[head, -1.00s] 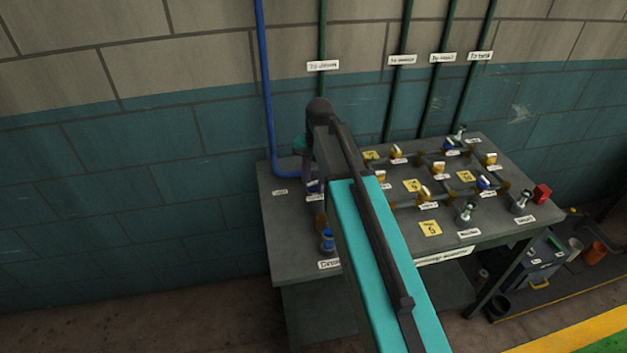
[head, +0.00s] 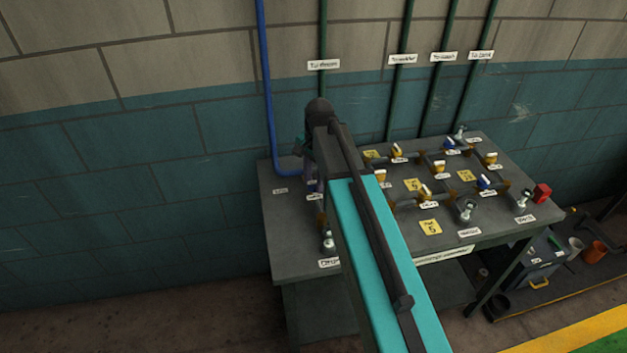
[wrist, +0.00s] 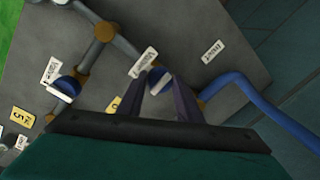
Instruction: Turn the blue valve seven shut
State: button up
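A blue valve (wrist: 157,74) with a white lever shows between the fingers of my gripper (wrist: 163,84) in the wrist view. The fingers stand apart on either side of it; contact is not clear. The lever lies at a slant between them. A second blue valve (wrist: 65,86) with a white lever is to the left. The small labels are too blurred to read as seven. In the head view my gripper (head: 312,175) is over the left part of the bench, and my arm hides much there. Two blue valves (head: 450,144) (head: 485,182) are on the right part.
The grey bench (head: 290,245) carries pipes, several yellow valves and yellow tags (head: 430,227). A blue pipe (head: 268,90) runs down the wall to its left end; it also shows in the wrist view (wrist: 265,105).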

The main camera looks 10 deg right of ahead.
jog(key=o, duration=0.4)
jog(key=shift+r, duration=0.1)
jog(key=shift+s+d+r+b, duration=0.15)
jog(key=shift+r+b, duration=0.35)
jog(key=shift+r, duration=1.8)
jog(key=shift+s+d+r+b, duration=0.15)
jog(key=shift+r+b, duration=0.4)
jog(key=shift+r, duration=1.7)
jog(key=shift+s+r+b, duration=0.15)
jog(key=shift+r+b, duration=0.35)
jog(key=shift+r, duration=1.8)
jog(key=shift+f, duration=0.1)
